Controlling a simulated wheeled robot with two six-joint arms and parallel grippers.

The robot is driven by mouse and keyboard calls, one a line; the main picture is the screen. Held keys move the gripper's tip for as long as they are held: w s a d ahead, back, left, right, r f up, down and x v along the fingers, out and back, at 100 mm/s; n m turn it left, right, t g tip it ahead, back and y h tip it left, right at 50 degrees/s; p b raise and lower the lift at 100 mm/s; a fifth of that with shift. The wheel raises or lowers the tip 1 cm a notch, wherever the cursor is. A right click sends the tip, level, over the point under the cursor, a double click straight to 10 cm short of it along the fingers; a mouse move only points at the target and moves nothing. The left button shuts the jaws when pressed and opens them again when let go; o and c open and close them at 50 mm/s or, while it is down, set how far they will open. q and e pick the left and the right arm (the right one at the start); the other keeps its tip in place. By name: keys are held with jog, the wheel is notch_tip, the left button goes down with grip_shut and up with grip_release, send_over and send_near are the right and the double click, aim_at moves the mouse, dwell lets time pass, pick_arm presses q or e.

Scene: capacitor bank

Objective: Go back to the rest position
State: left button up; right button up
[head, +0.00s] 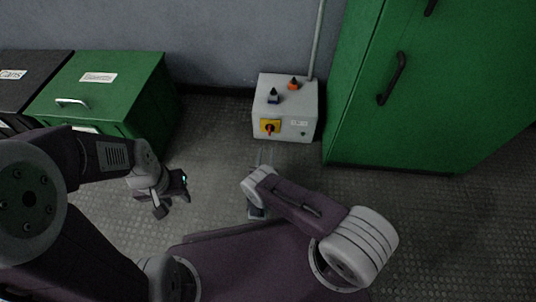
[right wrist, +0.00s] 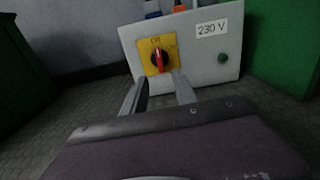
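My right gripper (right wrist: 158,80) is open and empty in the right wrist view, its two fingers apart below the red knob. In the head view its fingers (head: 264,156) show faintly just in front of the box. The light grey control box (head: 285,108) stands by the wall. It carries a rotary switch with a red knob on a yellow plate (right wrist: 158,56); the knob stands about upright. My left gripper (head: 173,196) hangs over the floor at the left in the head view, its fingers spread and nothing seen between them.
A green bin (head: 146,92) and a dark bin (head: 28,66) marked "Cans" stand at the left. A tall green cabinet (head: 440,90) stands right of the box. A blue-black plug (head: 273,97) and an orange plug (head: 293,84) sit on the box top. The floor between is clear.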

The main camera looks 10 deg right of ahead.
jog(key=shift+d, duration=0.1)
jog(key=s+d+r+m+g+h+p, duration=0.2)
jog(key=d+r+m+g+h+p, duration=0.5)
jog(key=d+r+m+g, duration=0.75)
jog(key=s+d+r+m+g+y+p, duration=0.1)
jog(key=s+r+m+g+y+p, duration=0.45)
jog(key=s+r, duration=0.95)
jog(key=s+a+r+m+t+y+p, duration=0.2)
jog(key=s+a+r+m+y+p, duration=0.25)
jog(key=r+m, duration=0.3)
jog(key=s+a+r+m+t+y+p, duration=0.25)
jog(key=a+r+m+p, duration=0.3)
jog(key=r, duration=0.35)
notch_tip(320, 180, up, 37)
jog(key=p, duration=3.6)
jog(key=shift+d, duration=0.45)
